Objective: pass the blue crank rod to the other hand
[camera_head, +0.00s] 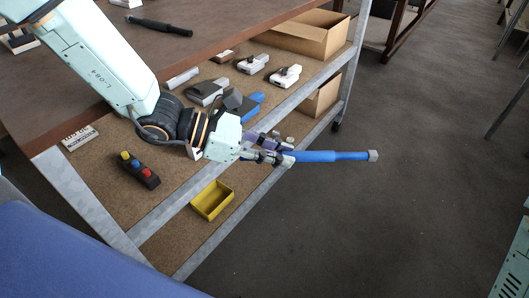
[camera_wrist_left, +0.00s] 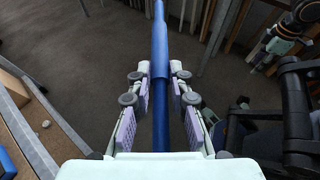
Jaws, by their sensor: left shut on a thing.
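The blue crank rod (camera_head: 330,156) sticks out to the right from my left gripper (camera_head: 270,156), past the shelf edge and over the open floor. Its far end has a grey tip. My left gripper is shut on the rod. In the left wrist view, the rod (camera_wrist_left: 160,45) runs straight ahead between the two padded fingers of the left gripper (camera_wrist_left: 159,78). My right gripper (camera_wrist_left: 265,58) shows small at the upper right of that view, apart from the rod; its fingers are too small to judge. It is not visible in the head view.
A shelf unit (camera_head: 107,175) with metal rails stands below my left arm. It holds a yellow bin (camera_head: 212,200), a button box (camera_head: 139,170), grey devices (camera_head: 252,64) and a cardboard box (camera_head: 305,38). A dark rod (camera_head: 160,26) lies on the upper board.

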